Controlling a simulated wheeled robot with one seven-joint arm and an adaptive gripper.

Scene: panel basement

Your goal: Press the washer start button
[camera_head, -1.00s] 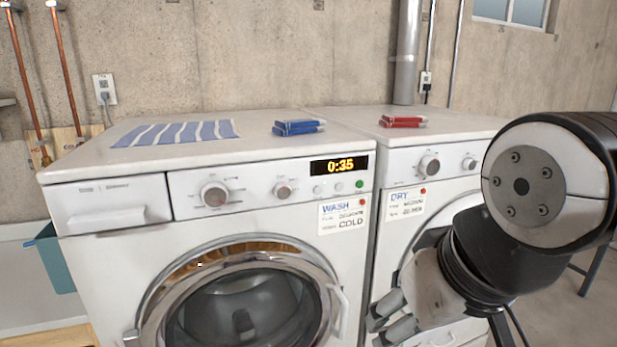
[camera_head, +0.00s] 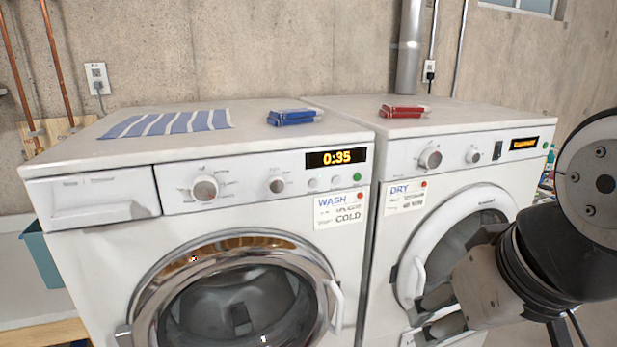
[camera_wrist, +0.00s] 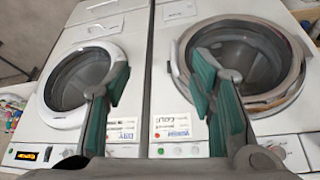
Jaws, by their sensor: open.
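The white washer (camera_head: 90,250) stands at the left in the head view, its round door shut. Its panel has two knobs, a display (camera_head: 336,158) reading 0:35, two pale buttons and a green button (camera_head: 357,177) at the right end. A WASH label (camera_head: 340,208) hangs below. In the wrist view the scene is upside down, with the washer door (camera_wrist: 245,60) at the right and the green button (camera_wrist: 160,151) small near the bottom. My gripper (camera_head: 424,316) is open and empty in front of the dryer, right of and below the button. Its teal-padded fingers (camera_wrist: 160,95) stand wide apart.
The dryer (camera_head: 385,245) stands right beside the washer, with a lit display and its own green button (camera_head: 545,145). A blue pack (camera_head: 294,117) and striped cloth (camera_head: 167,123) lie on the washer, a red pack (camera_head: 404,112) on the dryer. A teal bin (camera_head: 42,258) is at left.

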